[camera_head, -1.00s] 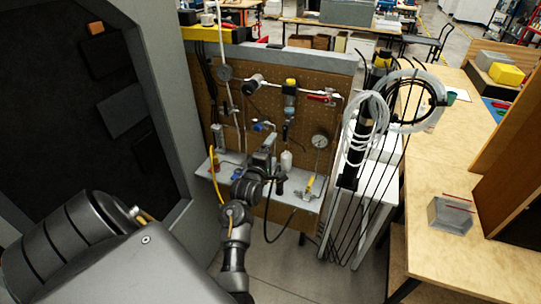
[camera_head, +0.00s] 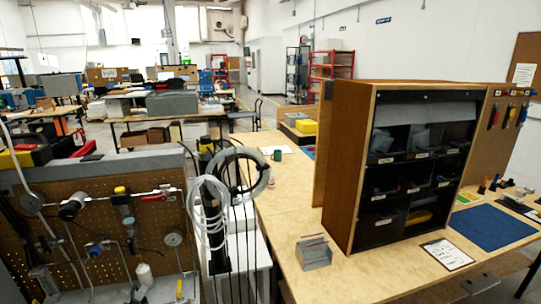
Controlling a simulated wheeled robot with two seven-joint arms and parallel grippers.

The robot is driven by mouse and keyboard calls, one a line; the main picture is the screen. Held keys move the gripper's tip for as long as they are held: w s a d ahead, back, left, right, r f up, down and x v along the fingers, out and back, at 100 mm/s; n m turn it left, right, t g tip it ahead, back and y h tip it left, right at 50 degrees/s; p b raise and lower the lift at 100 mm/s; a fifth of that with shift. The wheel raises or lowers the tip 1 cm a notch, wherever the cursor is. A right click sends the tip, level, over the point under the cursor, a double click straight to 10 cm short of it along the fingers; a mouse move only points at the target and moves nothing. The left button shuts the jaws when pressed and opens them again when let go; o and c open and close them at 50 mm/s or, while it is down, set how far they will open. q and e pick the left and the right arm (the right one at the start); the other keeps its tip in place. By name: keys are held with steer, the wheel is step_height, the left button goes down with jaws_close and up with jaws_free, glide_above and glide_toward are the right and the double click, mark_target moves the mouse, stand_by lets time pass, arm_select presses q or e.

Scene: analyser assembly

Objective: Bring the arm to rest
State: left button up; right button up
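Neither of my grippers shows in the camera_head view now, and no part of my arms can be made out with certainty. Whether the grippers are open or shut cannot be seen. The pegboard panel (camera_head: 75,192) with its pipes, valves and gauges stands at the lower left. Its shelf is cut off by the bottom edge.
Coiled white hoses (camera_head: 207,205) and black cables hang right of the pegboard. Other benches stand behind.

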arm_select(q)
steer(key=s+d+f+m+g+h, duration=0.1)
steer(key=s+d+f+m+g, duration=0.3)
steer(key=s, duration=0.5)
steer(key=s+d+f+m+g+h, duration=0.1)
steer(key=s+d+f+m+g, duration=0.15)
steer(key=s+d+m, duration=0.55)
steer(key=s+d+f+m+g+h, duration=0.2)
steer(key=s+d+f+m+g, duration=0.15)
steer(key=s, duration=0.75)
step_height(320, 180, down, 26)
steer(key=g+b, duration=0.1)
steer(key=b, duration=0.1)
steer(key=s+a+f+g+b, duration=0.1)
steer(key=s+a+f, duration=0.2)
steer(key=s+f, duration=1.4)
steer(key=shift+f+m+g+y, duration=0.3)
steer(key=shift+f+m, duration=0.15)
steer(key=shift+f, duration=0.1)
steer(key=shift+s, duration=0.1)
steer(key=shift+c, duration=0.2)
